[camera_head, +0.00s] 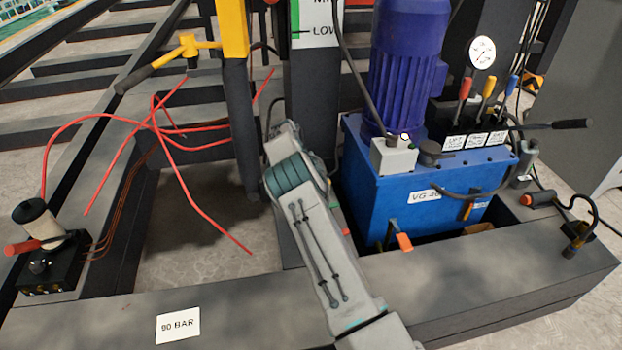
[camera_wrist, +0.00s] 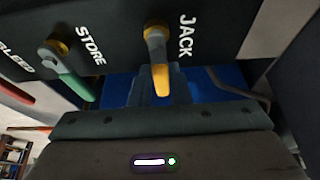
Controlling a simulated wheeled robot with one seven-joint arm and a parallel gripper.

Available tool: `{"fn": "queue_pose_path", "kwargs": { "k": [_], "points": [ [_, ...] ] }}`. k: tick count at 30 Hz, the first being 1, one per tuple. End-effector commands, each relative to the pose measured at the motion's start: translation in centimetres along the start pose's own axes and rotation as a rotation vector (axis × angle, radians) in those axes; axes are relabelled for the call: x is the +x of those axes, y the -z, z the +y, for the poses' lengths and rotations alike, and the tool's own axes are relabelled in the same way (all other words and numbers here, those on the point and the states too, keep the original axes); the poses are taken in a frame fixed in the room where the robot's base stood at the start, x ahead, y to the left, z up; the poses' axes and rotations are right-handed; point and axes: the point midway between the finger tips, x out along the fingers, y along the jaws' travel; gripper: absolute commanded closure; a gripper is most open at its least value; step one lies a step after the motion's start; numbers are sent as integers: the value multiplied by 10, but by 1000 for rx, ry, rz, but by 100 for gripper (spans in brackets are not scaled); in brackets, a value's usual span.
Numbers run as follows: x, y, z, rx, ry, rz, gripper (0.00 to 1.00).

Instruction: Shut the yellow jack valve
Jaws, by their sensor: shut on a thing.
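In the wrist view the yellow jack valve handle (camera_wrist: 160,76) hangs from a round brass-coloured pivot on a dark panel, beside the white word JACK. It points almost straight down in the picture, away from the panel's label row. My gripper (camera_wrist: 160,92) is at the handle's lower end, with its fingers closed around the tip. The fingers are dim against the blue behind, and the tip is partly hidden. In the head view my arm covers this area, and neither the valve nor my fingertips show.
Left of it in the wrist view are a green-handled STORE valve (camera_wrist: 76,80) and a red handle (camera_wrist: 14,92). In the head view a blue power unit (camera_head: 400,190) stands right of my arm. Red hoses (camera_head: 165,125) and a hand pump (camera_head: 45,245) are at left.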

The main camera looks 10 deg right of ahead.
Motion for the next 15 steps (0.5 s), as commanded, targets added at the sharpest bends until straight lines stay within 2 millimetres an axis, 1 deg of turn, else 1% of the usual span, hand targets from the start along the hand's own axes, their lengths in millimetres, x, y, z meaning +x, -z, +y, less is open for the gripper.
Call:
{"fn": "queue_pose_path", "kwargs": {
  "k": [14,15],
  "points": [
    [1,-1,1,11,-7,-2,100],
    [1,-1,1,11,-7,-2,73]
  ]
}}
